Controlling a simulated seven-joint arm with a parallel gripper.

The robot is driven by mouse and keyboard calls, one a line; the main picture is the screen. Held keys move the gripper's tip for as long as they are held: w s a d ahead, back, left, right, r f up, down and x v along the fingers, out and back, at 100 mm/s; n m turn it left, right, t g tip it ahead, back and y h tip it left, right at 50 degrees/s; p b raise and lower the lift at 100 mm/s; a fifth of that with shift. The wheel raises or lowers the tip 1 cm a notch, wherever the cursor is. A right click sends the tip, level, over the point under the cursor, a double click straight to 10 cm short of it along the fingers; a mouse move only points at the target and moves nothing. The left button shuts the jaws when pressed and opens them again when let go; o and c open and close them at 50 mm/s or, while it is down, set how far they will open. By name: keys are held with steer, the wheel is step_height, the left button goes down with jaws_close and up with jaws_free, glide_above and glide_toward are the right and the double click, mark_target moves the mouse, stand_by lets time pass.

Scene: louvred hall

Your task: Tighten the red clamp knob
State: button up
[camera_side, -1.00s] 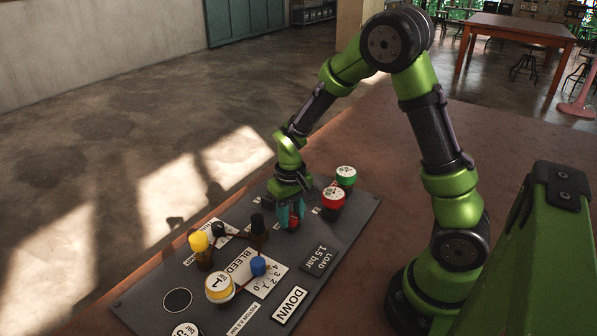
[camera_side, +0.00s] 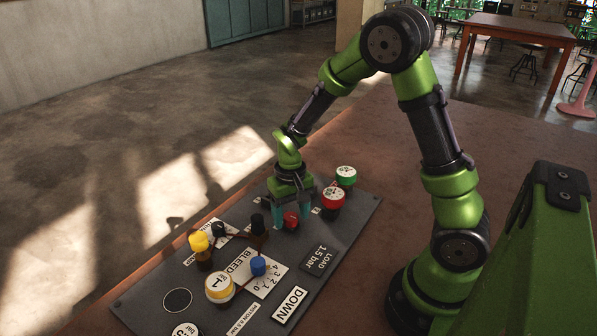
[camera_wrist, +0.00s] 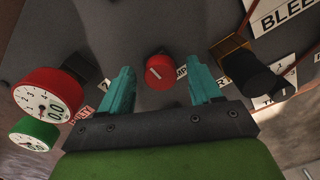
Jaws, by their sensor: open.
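The red clamp knob (camera_side: 291,220) is a small round knob on the dark panel. In the wrist view the red knob (camera_wrist: 160,69) shows a pale line across its face and lies just beyond and between the two teal fingers. My gripper (camera_side: 291,218) is pointed down at the panel. In the wrist view my gripper (camera_wrist: 162,82) is open, with a visible gap between each finger and the knob. Lettering on the panel behind the fingers is partly hidden.
A red-rimmed gauge (camera_side: 333,197) and a green-rimmed gauge (camera_side: 346,176) stand close to the right of my gripper. A black knob on a brass stem (camera_wrist: 247,70) is near the other finger. A yellow knob (camera_side: 199,242) and a blue knob (camera_side: 258,266) stand nearer the camera.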

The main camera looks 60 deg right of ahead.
mark_target(291, 217)
step_height(291, 217, up, 17)
stand_by(0.4)
steer(key=shift+f, duration=0.1)
steer(key=s+a+r+n+t+y, duration=0.1)
steer(key=s+a+r+t+y, duration=0.1)
steer(key=s+a+t, duration=0.4)
steer(key=s+a+r, duration=0.1)
steer(key=s, duration=0.4)
steer(key=shift+s+a+r+n+t, duration=0.3)
steer(key=shift+a+r+t, duration=0.1)
stand_by(0.4)
